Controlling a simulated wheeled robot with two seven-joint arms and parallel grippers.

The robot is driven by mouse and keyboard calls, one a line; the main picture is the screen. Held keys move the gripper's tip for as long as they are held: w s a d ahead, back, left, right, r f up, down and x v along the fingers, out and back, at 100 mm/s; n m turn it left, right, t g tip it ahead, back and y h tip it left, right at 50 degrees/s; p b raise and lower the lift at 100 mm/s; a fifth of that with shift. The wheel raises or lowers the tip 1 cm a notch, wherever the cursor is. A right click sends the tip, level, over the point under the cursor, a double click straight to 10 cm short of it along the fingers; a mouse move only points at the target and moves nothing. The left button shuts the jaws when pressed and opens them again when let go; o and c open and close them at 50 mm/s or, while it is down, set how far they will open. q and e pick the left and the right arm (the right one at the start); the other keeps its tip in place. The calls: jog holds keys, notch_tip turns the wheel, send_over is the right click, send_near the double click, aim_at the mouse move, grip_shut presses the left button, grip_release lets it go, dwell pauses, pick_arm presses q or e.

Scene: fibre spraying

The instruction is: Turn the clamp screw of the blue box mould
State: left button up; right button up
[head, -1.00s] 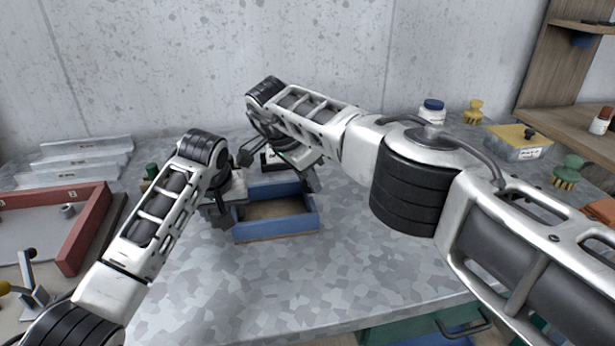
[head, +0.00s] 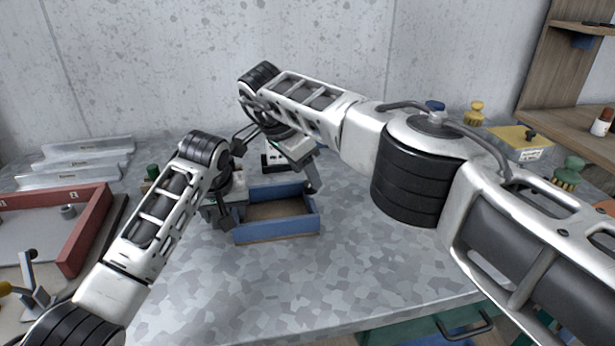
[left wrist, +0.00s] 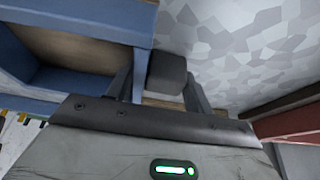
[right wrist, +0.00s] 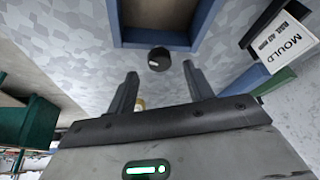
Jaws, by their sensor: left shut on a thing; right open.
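The blue box mould (head: 278,236) lies on the table, with blue walls and a brown inside. My left gripper (head: 222,213) is at its left side. In the left wrist view its fingers (left wrist: 160,88) are shut on a dark grey block (left wrist: 167,70) beside the mould's wall. My right gripper (head: 311,185) is near the mould's back right corner. In the right wrist view its jaws (right wrist: 160,83) are open and empty. A dark round knob (right wrist: 159,59), apparently the clamp screw, lies just beyond and between the fingertips, close to the mould's wall.
A card reading MOULD (right wrist: 282,42) is near the right gripper. A red frame (head: 88,235) stands at the left. The table in front of the mould is clear.

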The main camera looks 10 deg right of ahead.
aim_at(310, 187)
jog(key=v, duration=0.9)
jog(key=shift+r, duration=0.15)
jog(key=d+f+n, duration=0.1)
jog(key=f+n, duration=0.1)
jog(key=f, duration=0.1)
jog(key=w+d+f+n+t+y, duration=0.1)
jog(key=f+n, duration=0.1)
jog(key=f, duration=0.2)
jog(key=d+f+n, duration=0.2)
jog(key=f, duration=0.2)
jog(key=shift+w+f+t+y, duration=0.15)
jog(key=shift+w+t+y, duration=0.15)
dwell(0.4)
jog(key=c, duration=1)
